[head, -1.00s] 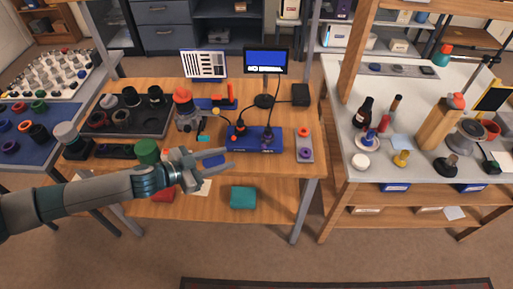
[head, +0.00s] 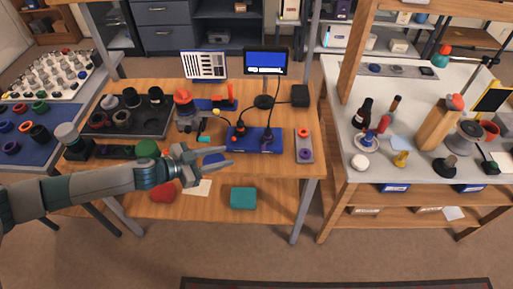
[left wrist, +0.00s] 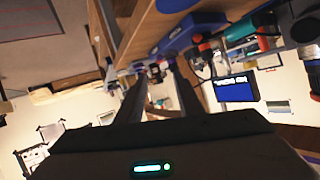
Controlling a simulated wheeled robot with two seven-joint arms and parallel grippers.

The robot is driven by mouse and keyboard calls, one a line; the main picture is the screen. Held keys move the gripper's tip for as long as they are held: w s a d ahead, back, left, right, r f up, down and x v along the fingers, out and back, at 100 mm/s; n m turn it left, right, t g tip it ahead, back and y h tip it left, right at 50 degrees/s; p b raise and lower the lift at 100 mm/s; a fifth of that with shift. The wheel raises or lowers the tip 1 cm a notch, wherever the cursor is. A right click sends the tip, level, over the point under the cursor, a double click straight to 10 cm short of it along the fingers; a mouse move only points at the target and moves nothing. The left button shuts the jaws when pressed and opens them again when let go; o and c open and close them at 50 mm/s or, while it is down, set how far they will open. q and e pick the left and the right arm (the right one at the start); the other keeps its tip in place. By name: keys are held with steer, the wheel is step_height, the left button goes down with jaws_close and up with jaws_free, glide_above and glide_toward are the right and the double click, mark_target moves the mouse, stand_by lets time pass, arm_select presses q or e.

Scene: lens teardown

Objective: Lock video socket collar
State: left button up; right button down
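The blue socket box (head: 255,141) sits on the wooden bench, with a left plug (head: 240,128) and a right plug (head: 267,138) standing in its top, black cables running from them. The collars are too small to tell whether they are locked. My left gripper (head: 230,157) is left of and in front of the box, near the bench's front edge, apart from the plugs. Its two fingers are spread; the left wrist view shows them apart (left wrist: 160,82) with nothing clearly held. A small blue patch (head: 213,158) shows between the fingers. My right gripper is not in view.
A monitor (head: 266,62) on a stand is behind the box, with a black block (head: 300,95) to its right. An orange-topped device (head: 184,103) and a green cylinder (head: 147,150) are left.

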mark_target(262, 147)
arm_select(q)
steer(key=p+x, duration=0.2)
steer(key=x, duration=1.2)
steer(key=shift+w+d+f, duration=0.15)
steer(key=shift+w+d, duration=0.1)
jaws_close()
